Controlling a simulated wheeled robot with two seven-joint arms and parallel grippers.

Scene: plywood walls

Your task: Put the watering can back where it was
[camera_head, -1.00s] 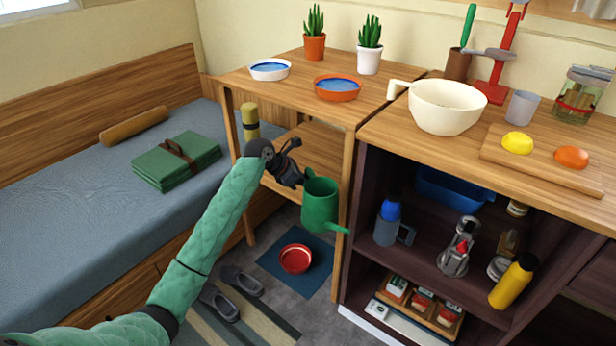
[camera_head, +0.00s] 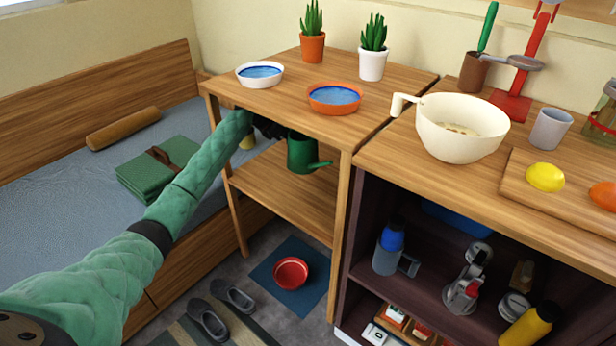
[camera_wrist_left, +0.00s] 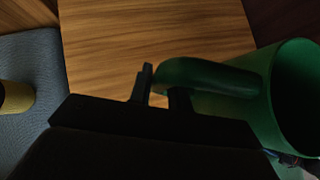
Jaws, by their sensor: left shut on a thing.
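The green watering can (camera_head: 301,155) is between the top and the lower shelf (camera_head: 285,200) of the wooden stand, its spout pointing right. I cannot tell whether it touches the shelf. My left gripper (camera_head: 270,130), partly hidden under the stand's top, is shut on the can. In the left wrist view the dark fingers (camera_wrist_left: 160,90) are at the green handle of the watering can (camera_wrist_left: 285,95), whose open mouth faces the camera. My right gripper is not in view.
The stand's top (camera_head: 400,80) holds two potted plants and two bowls of water. A dark open cabinet (camera_head: 425,255) stands close on the right. A bed (camera_head: 60,215) is on the left. A red bowl (camera_head: 291,272) sits on a floor mat. The shelf front is clear.

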